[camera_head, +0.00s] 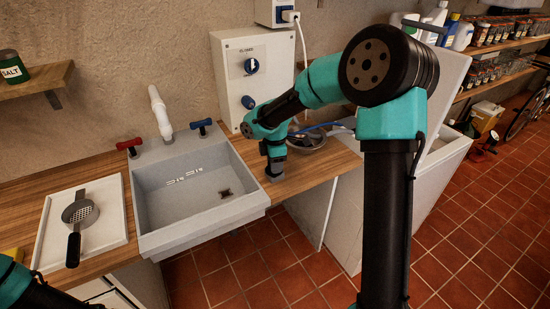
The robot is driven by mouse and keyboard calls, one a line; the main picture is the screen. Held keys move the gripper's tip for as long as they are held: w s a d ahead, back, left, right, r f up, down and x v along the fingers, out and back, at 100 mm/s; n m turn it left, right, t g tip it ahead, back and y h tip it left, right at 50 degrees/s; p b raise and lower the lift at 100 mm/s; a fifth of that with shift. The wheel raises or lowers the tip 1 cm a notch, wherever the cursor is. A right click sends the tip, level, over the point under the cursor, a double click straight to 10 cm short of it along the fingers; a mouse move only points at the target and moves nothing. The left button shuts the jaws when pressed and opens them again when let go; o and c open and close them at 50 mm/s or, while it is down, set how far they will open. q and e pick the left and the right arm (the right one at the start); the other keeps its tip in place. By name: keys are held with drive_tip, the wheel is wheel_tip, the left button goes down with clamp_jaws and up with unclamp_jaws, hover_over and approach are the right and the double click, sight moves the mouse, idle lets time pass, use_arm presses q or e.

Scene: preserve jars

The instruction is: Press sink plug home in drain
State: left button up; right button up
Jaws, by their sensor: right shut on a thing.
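The grey sink (160,219) is set in the wooden counter, and its dark square drain (226,194) shows uncovered in the basin floor. My right gripper (273,159) points down over the counter strip just right of the sink. It is shut on a small grey piece (275,174), which looks like the sink plug; the fingers hide its upper part. The plug is at or just above the counter top; I cannot tell if it touches. Only part of my left arm shows at the lower left corner, and its gripper is out of view.
Red (129,145) and blue (201,126) tap handles flank the white spout (160,113) behind the basin. A dark round dish (307,140) stands behind my right gripper. A skimmer (79,214) lies on a white board (105,229) at left. The basin is otherwise nearly empty.

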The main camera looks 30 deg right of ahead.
drive_tip(key=s+a+r, duration=0.1)
drive_tip(key=s+a, duration=0.5)
drive_tip(key=s, duration=0.4)
drive_tip(key=shift+w, duration=0.1)
